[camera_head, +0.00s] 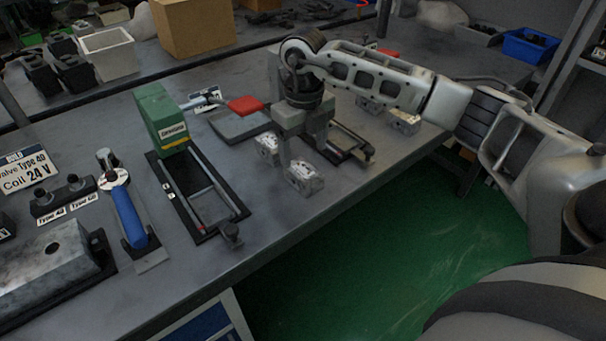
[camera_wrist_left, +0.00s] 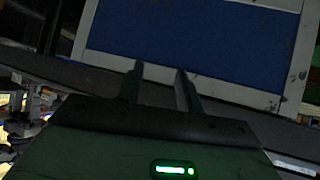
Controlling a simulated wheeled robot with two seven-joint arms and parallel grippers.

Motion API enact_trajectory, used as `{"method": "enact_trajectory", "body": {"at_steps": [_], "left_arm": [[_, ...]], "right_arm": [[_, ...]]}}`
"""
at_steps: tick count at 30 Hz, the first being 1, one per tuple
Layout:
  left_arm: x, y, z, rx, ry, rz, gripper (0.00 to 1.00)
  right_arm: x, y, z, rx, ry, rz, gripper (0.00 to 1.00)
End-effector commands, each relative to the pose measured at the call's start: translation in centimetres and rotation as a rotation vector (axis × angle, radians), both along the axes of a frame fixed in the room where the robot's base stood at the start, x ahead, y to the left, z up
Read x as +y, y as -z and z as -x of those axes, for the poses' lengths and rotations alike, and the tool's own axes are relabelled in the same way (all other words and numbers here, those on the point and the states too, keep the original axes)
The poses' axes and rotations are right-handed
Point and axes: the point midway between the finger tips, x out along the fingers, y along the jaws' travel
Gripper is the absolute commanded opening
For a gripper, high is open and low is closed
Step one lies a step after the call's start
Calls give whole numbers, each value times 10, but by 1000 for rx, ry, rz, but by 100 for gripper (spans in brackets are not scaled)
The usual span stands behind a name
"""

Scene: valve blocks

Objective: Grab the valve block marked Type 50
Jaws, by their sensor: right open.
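Two silver metal valve blocks stand near the table's front edge in the head view: one at the back left (camera_head: 268,148) and one nearer the front (camera_head: 304,178). Two more lie to the right, one farther back (camera_head: 370,105) and one nearer the edge (camera_head: 405,122). Their type markings are too small to read. My right gripper (camera_head: 300,150) points down, open, just above and beside the two left blocks; I cannot tell whether it touches them. In the left wrist view my left gripper (camera_wrist_left: 160,82) is open and empty, facing a blue panel with a pale frame.
A green device (camera_head: 162,118) on a black stand, a blue-handled tool (camera_head: 128,215) and a sign reading Valve Type 40, Coil 24 V (camera_head: 27,172) are at left. A red-and-grey item (camera_head: 243,115) lies behind the right gripper. A black fixture (camera_head: 345,142) lies beside it.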

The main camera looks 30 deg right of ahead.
Motion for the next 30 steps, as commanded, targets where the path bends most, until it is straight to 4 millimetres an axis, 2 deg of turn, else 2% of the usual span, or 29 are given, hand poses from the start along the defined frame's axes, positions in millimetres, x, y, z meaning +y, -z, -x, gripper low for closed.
{"method": "enact_trajectory", "body": {"at_steps": [8,15,19,25,30], "left_arm": [[0,-4,-2,-4,1,-3,36],[1,-4,-2,1,3,-15,36],[1,-1,0,8,4,-17,36],[1,-1,0,7,5,-19,36],[2,-2,-1,5,6,-19,36]], "right_arm": [[1,22,1,3,0,-1,71],[2,57,2,2,-1,-3,71],[2,65,2,-1,-1,-3,71],[2,65,2,-2,-1,-3,71],[2,65,2,-2,-1,-3,24]]}}
